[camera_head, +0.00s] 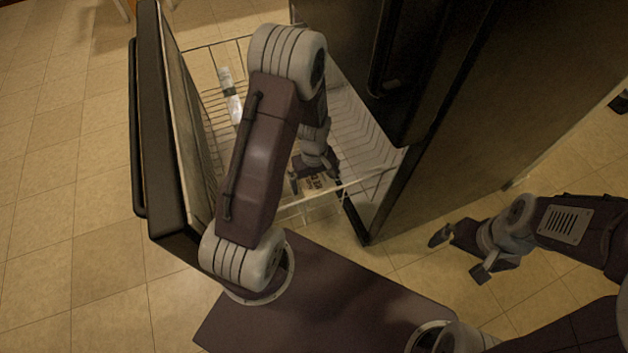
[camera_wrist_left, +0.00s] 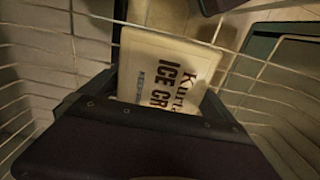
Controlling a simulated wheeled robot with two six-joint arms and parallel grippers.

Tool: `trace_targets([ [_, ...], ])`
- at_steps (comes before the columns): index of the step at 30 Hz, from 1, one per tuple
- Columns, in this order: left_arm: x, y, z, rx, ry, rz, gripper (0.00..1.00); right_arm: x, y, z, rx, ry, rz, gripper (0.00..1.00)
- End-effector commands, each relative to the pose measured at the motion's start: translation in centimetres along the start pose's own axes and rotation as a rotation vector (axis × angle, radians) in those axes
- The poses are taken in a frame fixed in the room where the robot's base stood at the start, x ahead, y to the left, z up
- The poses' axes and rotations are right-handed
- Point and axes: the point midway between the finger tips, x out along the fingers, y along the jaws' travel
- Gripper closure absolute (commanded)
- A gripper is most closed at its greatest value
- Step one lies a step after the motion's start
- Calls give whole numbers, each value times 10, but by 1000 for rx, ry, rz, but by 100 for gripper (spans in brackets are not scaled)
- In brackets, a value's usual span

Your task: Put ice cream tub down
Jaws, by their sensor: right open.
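The ice cream tub (camera_wrist_left: 168,62) is pale with dark "ICE CREAM" lettering. In the left wrist view it sits between my left gripper's (camera_wrist_left: 165,97) dark fingers, which lie close along both its sides. In the head view, only a small part of the tub (camera_head: 314,184) shows, between the fingertips of my left gripper (camera_head: 314,186), down in the wire basket. Whether the tub touches the basket floor cannot be told. My right gripper (camera_head: 459,255) is open and empty, outside the appliance to the right.
The white wire basket (camera_head: 362,135) is pulled out between an open dark door (camera_head: 165,130) on the left and the dark appliance body (camera_head: 470,110) on the right. A white and grey package (camera_head: 230,97) lies in the basket's left part. Tiled floor is clear at left.

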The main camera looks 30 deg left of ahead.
Motion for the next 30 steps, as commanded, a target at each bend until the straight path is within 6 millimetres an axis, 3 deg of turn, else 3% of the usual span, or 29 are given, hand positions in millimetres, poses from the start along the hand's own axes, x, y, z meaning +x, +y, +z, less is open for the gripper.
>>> trace_targets([
  [5,-13,0,0,0,1,1,0,-9,0,-1,0,0,0,0],
  [12,-78,1,-1,0,2,2,0,-52,-1,-6,0,0,0,0],
  [17,-110,0,0,0,2,1,0,-71,-1,-7,0,0,0,0],
  [26,-124,0,0,4,1,1,0,-76,-2,-8,0,0,0,0],
  [28,-135,0,7,70,9,9,0,-76,-2,-8,0,0,0,0],
  [30,-158,-3,24,234,27,26,0,-76,-2,-8,0,0,0,0],
])
